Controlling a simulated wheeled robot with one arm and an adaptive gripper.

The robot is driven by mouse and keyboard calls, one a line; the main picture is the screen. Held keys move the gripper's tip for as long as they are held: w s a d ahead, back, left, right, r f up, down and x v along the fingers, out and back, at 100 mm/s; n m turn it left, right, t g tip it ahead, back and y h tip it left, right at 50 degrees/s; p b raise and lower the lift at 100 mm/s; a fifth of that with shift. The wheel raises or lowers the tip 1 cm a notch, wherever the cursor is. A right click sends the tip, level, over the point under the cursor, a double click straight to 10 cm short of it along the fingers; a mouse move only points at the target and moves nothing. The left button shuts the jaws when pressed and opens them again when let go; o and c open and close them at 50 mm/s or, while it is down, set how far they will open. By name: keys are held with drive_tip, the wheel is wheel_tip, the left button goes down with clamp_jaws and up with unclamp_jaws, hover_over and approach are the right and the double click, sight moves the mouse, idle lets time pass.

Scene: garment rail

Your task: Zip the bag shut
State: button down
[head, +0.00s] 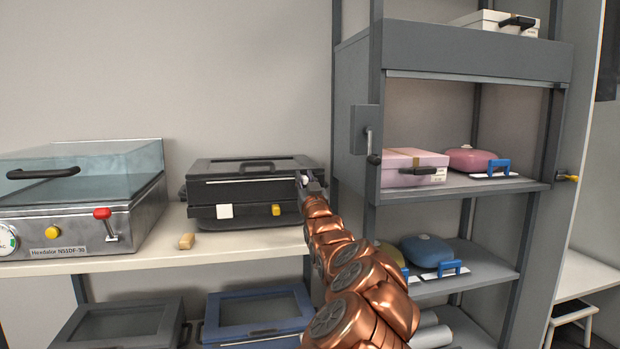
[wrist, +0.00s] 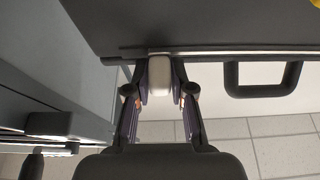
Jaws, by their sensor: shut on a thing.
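A black box-like bag (head: 230,167) with a window in its top and a dark handle (head: 245,169) stands on the pale counter in the head view. A thin pale line, like a zip track (head: 240,180), runs along its upper front edge. My gripper (head: 309,181) is at the bag's right front corner. In the wrist view, my gripper (wrist: 160,88) is shut on a pale rounded tab (wrist: 159,70), which looks like the zip pull, at the edge of the dark bag (wrist: 220,25). The pale track (wrist: 240,52) extends to the right from it. The tab's far side is hidden.
A grey shelf rack (head: 355,190) stands close to the right of my arm. A steel machine with a glass lid (head: 85,165) is on the left. A small tan block (head: 186,241) lies on the counter. Lidded cases (head: 255,312) sit below.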

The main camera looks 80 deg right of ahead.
sight(307, 177)
drive_tip(key=shift+s+d, duration=0.1)
drive_tip(key=shift+s, duration=0.15)
drive_tip(key=c, duration=1)
unclamp_jaws()
drive_tip(key=shift+c, duration=0.2)
drive_tip(key=shift+r, duration=0.3)
wheel_tip(307, 177, up, 9)
drive_tip(key=shift+f, duration=0.2)
drive_tip(key=shift+r, duration=0.4)
